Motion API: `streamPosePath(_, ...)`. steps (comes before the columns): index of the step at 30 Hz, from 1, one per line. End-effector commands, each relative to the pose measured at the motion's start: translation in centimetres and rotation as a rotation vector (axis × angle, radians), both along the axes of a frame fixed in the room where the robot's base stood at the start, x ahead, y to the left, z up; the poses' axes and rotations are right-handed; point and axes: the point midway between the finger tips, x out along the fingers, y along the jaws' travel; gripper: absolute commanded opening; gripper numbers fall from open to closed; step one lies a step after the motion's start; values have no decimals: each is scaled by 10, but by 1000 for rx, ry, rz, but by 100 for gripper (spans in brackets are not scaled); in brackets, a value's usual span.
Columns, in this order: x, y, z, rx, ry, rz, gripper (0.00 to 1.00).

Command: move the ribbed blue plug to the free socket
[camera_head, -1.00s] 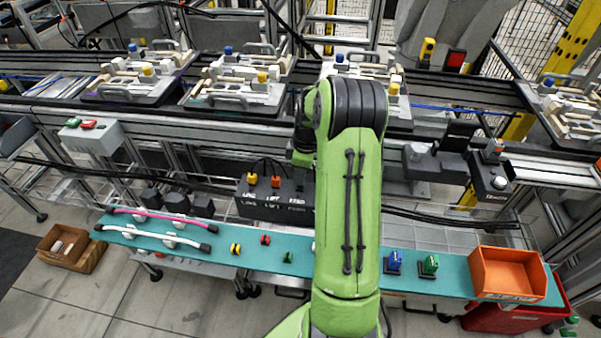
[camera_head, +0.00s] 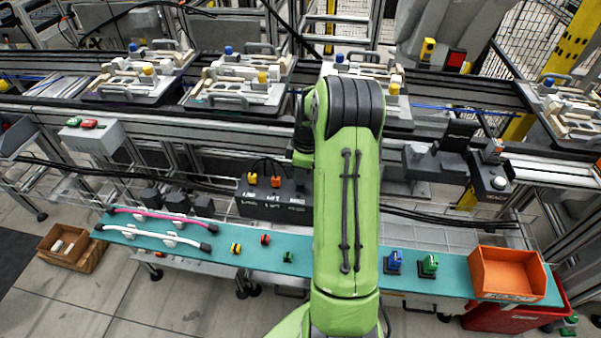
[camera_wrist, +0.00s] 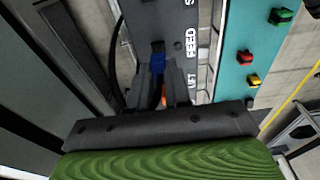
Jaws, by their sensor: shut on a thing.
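My gripper (camera_wrist: 160,88) shows in the wrist view, its fingers closed around a blue plug (camera_wrist: 157,62). The plug is over the dark socket panel (camera_wrist: 148,20), close to the FEED label. A small dark block (camera_wrist: 157,46) lies just beyond the plug; I cannot tell whether it is a socket or part of the plug. Whether the plug touches the panel is unclear, and its ribs are too small to see. An orange plug (camera_wrist: 163,96) shows between the fingers, near the LIFT label.
A teal shelf (camera_head: 335,272) below the panel holds small yellow, red and green pieces, cables on the left, and blue (camera_head: 395,262) and green (camera_head: 429,265) blocks beside an orange bin (camera_head: 507,273). A conveyor with pallets (camera_head: 240,92) runs behind.

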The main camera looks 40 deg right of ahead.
Motion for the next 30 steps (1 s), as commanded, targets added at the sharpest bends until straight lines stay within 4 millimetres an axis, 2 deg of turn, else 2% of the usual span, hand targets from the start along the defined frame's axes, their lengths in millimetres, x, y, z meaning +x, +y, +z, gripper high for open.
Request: streamPosePath(30, 0, 0, -13, 0, 1, 0, 0)
